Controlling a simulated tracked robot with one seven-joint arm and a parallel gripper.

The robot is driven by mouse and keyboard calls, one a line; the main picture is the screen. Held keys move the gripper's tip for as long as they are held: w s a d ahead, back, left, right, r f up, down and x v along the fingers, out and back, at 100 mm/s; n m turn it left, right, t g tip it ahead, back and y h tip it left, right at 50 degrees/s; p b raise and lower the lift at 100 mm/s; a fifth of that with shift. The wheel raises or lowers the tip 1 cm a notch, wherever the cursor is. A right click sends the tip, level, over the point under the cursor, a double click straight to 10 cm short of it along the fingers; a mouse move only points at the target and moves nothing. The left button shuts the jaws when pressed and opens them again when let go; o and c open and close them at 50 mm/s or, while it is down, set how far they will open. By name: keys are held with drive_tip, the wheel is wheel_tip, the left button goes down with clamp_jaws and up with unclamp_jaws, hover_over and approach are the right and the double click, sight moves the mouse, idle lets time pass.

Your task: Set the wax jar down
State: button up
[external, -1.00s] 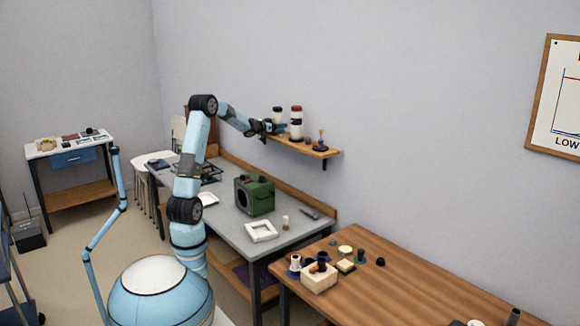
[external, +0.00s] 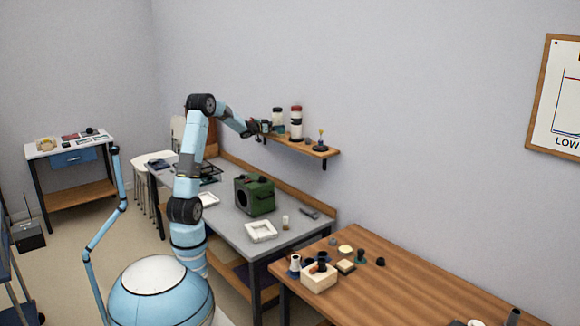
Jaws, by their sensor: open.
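My gripper (external: 262,129) is at the left end of the wooden wall shelf (external: 325,153), open, just left of the jars there. A short dark jar with a pale band (external: 278,118) stands on the shelf closest to my gripper. A taller jar with red and white bands (external: 296,121) stands to its right. I cannot tell which of them is the wax jar. The fingertips are small and partly lost against the shelf and jars, so any contact is unclear.
A small dark-based item (external: 320,144) stands at the shelf's right end. Below, the grey bench (external: 236,230) holds a green box (external: 255,195), a white square frame (external: 261,231) and a small pale cylinder (external: 285,222). A wooden table (external: 420,292) with several small items stands at the right.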

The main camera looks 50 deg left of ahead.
drive_tip(key=v, duration=1.2)
drive_tip(key=s+d+r+n+g+y, duration=0.35)
drive_tip(key=s+d+r+y, duration=0.3)
drive_tip(key=s+d, duration=0.45)
drive_tip(key=s+d+f+g, duration=0.3)
drive_tip(key=s+d, duration=0.5)
drive_tip(key=s, duration=0.3)
drive_tip(key=shift+d+n+g+y, duration=0.3)
drive_tip(key=shift+n+g+y, duration=0.05)
drive_tip(key=shift+g, duration=0.2)
drive_tip(key=s+d+f+g+h, duration=0.1)
drive_tip(key=s+d+f, duration=0.1)
drive_tip(key=s, duration=0.3)
drive_tip(key=s+d+f+m+g+h, duration=0.1)
drive_tip(key=s+d+f+g, duration=0.1)
drive_tip(key=s+d, duration=0.2)
drive_tip(key=s+d+f+g+h, duration=0.1)
drive_tip(key=s+d+f, duration=0.1)
drive_tip(key=s, duration=0.6)
drive_tip(key=shift+s+d+f+m, duration=0.3)
drive_tip(key=shift+d+f, duration=0.1)
drive_tip(key=shift+d, duration=0.3)
drive_tip(key=shift+c, duration=0.4)
drive_tip(key=shift+w, duration=0.1)
